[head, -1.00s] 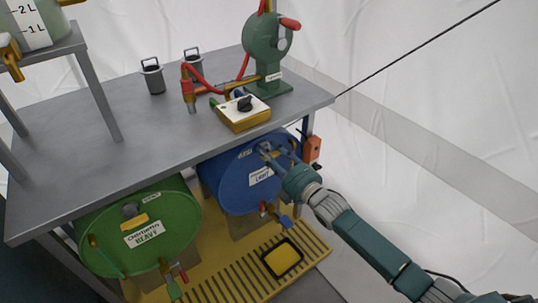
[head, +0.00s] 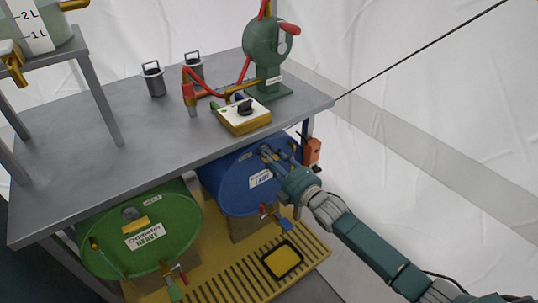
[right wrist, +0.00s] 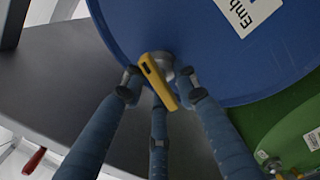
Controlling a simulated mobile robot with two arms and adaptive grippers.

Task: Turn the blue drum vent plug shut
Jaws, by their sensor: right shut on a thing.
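The blue drum (head: 228,186) lies on its side under the grey bench, its labelled round end facing out. It also fills the top of the right wrist view (right wrist: 190,45). The vent plug (right wrist: 158,82) shows there as a yellow handle on a grey fitting near the drum's rim. It is tilted, its top leaning left. My right gripper (head: 270,153) is at the drum's upper edge. In the wrist view its fingers (right wrist: 160,84) are shut around the plug, with a third finger below. The fingers hide the plug in the head view. My left gripper is out of view.
A green drum (head: 120,258) lies left of the blue one. A tap with red and blue parts (head: 272,214) juts from the blue drum above a slatted yellow platform (head: 225,285) and a black-rimmed tray (head: 299,262). The grey bench (head: 110,170) overhangs the drums.

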